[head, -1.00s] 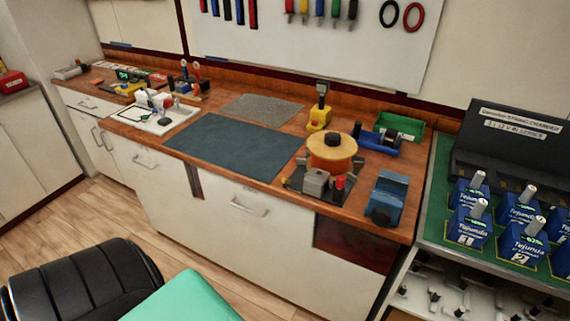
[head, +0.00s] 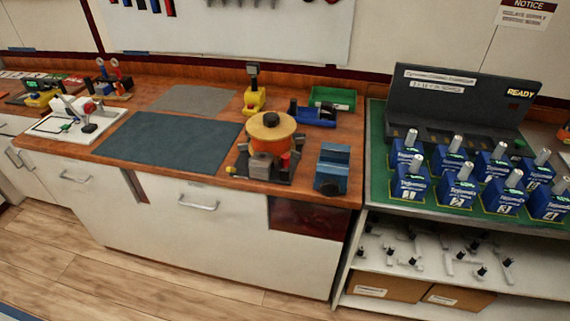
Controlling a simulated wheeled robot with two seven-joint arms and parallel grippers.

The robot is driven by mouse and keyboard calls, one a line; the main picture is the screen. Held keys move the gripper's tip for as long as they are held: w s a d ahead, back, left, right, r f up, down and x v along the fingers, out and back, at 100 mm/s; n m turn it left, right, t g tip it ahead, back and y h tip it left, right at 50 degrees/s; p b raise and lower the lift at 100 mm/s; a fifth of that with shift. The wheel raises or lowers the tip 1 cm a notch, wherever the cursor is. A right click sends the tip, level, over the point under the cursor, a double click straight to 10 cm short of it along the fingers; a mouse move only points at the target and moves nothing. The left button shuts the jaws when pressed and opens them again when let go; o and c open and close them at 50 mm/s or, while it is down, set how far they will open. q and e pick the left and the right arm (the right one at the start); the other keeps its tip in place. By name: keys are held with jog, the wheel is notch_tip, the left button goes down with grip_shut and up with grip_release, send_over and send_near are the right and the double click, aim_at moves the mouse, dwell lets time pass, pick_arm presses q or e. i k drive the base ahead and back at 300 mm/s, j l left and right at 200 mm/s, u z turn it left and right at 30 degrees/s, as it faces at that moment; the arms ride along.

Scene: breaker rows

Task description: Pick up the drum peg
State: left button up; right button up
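An orange drum (head: 271,138) with a tan round top stands on a black base plate (head: 243,164) on the wooden bench. A grey block (head: 262,165) and a small red part (head: 285,160) sit at the front of the base plate. Several small black and white parts (head: 460,255) lie on the shelf at right, too small to identify. Neither gripper is in view.
A blue vise-like block (head: 332,167), a yellow tool (head: 254,97) and a green tray (head: 333,97) stand around the drum. A dark mat (head: 165,142) lies clear to its left. Blue battery units (head: 460,185) fill the right counter. The floor (head: 120,285) in front is open.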

aim_at(285, 158)
jog(key=i+l+u, duration=0.1)
jog(key=l, duration=0.2)
jog(key=i+l+u, duration=0.15)
jog(key=l, duration=0.15)
jog(key=i+l+u, duration=0.1)
jog(key=l, duration=0.2)
jog(key=i+l+u, duration=0.15)
jog(key=l, duration=0.2)
